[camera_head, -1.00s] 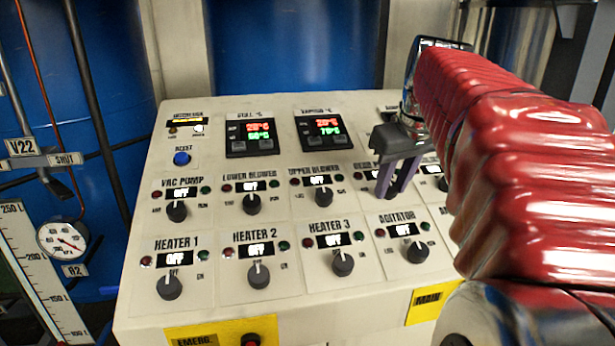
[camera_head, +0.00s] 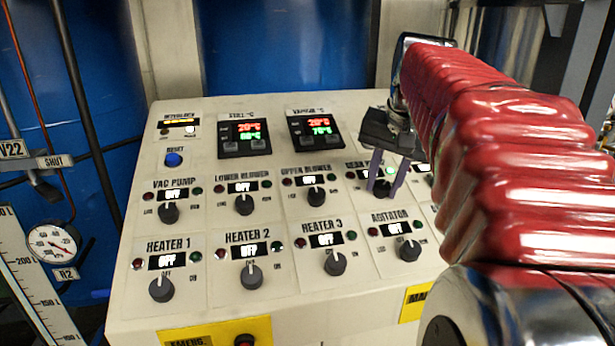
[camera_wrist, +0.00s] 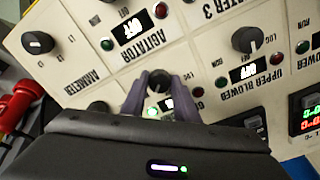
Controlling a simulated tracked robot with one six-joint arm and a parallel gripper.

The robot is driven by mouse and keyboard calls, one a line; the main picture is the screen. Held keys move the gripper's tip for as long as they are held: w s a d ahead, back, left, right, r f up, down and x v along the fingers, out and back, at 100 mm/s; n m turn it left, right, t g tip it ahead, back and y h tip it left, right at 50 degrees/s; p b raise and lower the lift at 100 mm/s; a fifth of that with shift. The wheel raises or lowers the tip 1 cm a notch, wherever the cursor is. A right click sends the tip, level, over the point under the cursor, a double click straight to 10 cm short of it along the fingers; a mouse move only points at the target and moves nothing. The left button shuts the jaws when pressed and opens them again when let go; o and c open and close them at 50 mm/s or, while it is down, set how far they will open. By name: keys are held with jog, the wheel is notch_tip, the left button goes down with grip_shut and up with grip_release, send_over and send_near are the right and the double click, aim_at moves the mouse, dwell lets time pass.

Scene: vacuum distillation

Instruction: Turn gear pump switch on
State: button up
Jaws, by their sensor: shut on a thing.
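The gear pump switch (camera_head: 382,188) is a dark round knob in the upper knob row of the sloped panel. Its label is partly covered by my gripper. My gripper (camera_head: 384,187) points down at it, with one purple-grey finger on each side of the knob. In the wrist view the knob (camera_wrist: 159,82) sits between the two fingertips of my gripper (camera_wrist: 160,80), which are shut on it. I cannot read its pointer angle. A greenish light shows between the fingers, and the display there is mostly hidden.
The agitator knob (camera_head: 409,250) sits just below, and the upper blower knob (camera_head: 316,196) is to the left; both displays read OFF. The ammeter knob (camera_wrist: 38,43) is nearby in the wrist view. Heater knobs line the lower row. A yellow emergency plate (camera_head: 190,334) is at the front.

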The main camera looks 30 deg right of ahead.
jog(key=shift+m, duration=1.2)
jog(key=o, duration=1.1)
jog(key=shift+c, duration=0.2)
jog(key=v, duration=1.3)
jog(key=shift+r, duration=0.3)
jog(key=shift+s, duration=0.15)
